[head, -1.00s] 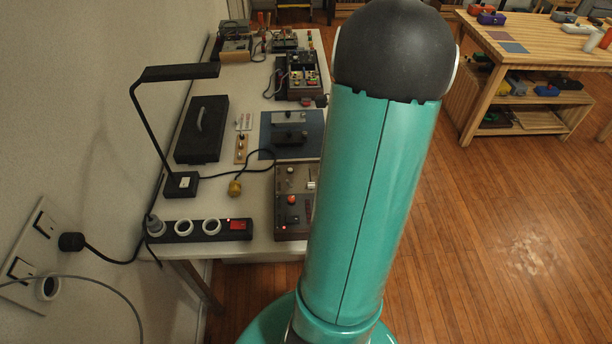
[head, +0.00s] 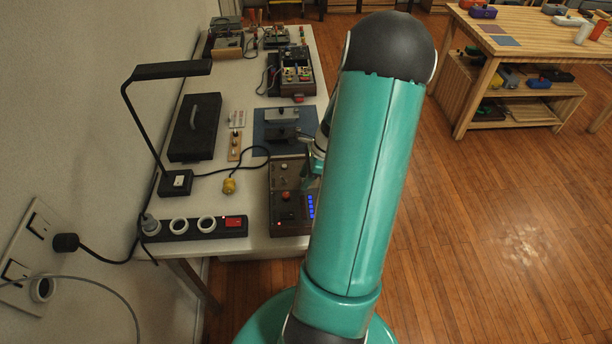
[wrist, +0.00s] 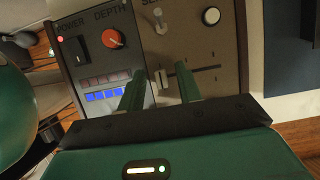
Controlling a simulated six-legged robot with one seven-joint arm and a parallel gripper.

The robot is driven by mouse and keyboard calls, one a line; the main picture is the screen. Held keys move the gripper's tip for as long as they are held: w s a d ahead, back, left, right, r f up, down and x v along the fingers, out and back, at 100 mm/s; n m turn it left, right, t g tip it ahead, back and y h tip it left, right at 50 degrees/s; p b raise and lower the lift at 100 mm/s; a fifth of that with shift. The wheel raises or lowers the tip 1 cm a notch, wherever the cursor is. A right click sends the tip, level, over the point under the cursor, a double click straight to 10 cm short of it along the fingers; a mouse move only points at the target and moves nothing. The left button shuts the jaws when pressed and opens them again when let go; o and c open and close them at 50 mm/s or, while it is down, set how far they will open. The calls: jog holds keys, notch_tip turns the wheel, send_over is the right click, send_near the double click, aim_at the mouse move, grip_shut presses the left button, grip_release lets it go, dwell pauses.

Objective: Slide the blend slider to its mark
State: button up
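The control panel (head: 290,222) lies at the near right end of the white bench. In the wrist view its right-hand unit (wrist: 205,45) has a slot with tick marks. A small pale slider cap (wrist: 161,78) stands near the slot's left end. The blend label and the mark cannot be made out. My gripper (wrist: 160,84) is open, its two green fingers apart over the panel's lower part. The cap appears between the fingertips, with gaps on both sides; contact cannot be told. In the head view my arm hides most of the gripper.
The panel also has an orange depth knob (wrist: 113,39), a power switch (wrist: 82,48), blue lights (wrist: 106,96), a white toggle (wrist: 160,20) and a white round knob (wrist: 211,16). A black lamp (head: 172,72) and power strip (head: 180,228) stand left. A blue mat (head: 262,132) lies beyond.

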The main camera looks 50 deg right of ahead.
aim_at(299, 165)
grip_shut()
jog(key=shift+d, duration=0.1)
jog(key=w+d, duration=0.5)
jog(key=shift+d, duration=0.25)
grip_release()
